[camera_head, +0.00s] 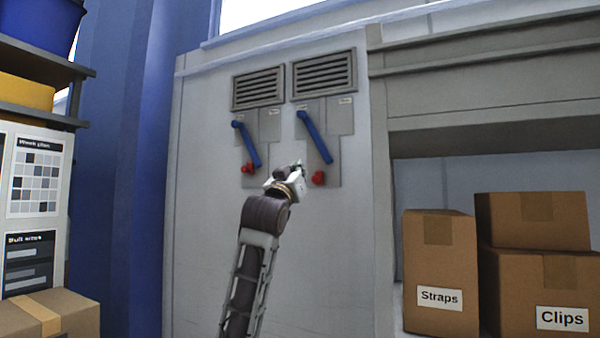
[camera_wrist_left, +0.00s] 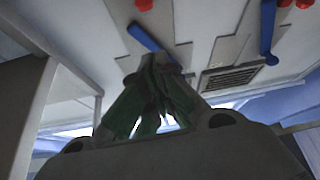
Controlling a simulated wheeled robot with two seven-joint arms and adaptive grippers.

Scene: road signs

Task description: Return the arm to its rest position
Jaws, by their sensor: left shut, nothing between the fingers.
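My left arm reaches up from the bottom of the head view, and its gripper (camera_head: 298,168) is in front of the wall, near the lower end of the right blue lever (camera_head: 315,138). The gripper is shut and holds nothing. In the left wrist view, the dark green fingers (camera_wrist_left: 152,75) come together at their tips, just below a blue lever (camera_wrist_left: 150,40). I cannot tell the exact gap between the gripper and the wall panel. My right gripper is not in view.
Two levers with red knobs (camera_head: 318,178) sit under two vents (camera_head: 324,73) on the wall. A left blue lever (camera_head: 247,145) hangs beside the right one. Cardboard boxes (camera_head: 438,270) stand in an alcove at right. A shelf (camera_head: 40,60) and a blue column (camera_head: 125,170) are at left.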

